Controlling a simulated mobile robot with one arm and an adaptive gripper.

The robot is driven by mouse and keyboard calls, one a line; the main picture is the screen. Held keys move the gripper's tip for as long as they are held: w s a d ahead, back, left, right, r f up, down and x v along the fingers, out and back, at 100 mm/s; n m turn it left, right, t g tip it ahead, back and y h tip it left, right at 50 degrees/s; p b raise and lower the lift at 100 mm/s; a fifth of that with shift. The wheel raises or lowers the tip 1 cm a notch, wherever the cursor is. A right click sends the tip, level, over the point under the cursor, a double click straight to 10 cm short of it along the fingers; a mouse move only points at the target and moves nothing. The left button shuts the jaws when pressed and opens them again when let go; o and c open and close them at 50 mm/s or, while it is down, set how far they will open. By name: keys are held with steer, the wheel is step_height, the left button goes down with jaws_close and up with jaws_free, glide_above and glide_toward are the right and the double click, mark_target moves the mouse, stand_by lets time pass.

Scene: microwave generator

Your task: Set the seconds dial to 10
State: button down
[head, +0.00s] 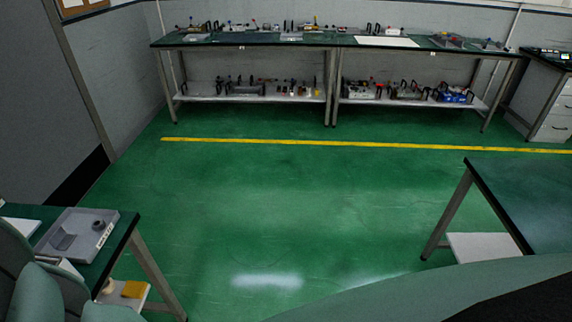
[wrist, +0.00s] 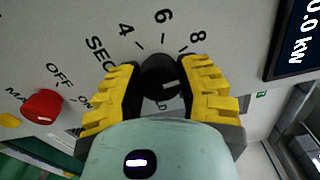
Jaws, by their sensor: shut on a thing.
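The seconds dial (wrist: 160,78) is a round black knob with a short white pointer line, on a light grey panel in the wrist view. The numbers 4, 6 and 8 and part of a label reading "SEC" are printed around it. The pointer lies to the right of the knob's middle; a mark below it is partly hidden. My gripper (wrist: 160,92) has ridged yellow fingers, one on each side of the knob, shut on it. The head view shows neither the dial nor my gripper.
A red knob (wrist: 43,106) with OFF and ON marks sits left of the dial. A dark display (wrist: 300,40) reading "0.0 kW" is at upper right. In the head view, a long workbench (head: 290,40) stands at the back and the green floor (head: 290,210) is clear.

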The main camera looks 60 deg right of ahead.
steer(key=m, duration=0.5)
steer(key=shift+w+d+f, duration=0.1)
steer(key=shift+m, duration=0.3)
stand_by(0.4)
steer(key=c, duration=0.5)
jaws_free()
steer(key=v, duration=1.2)
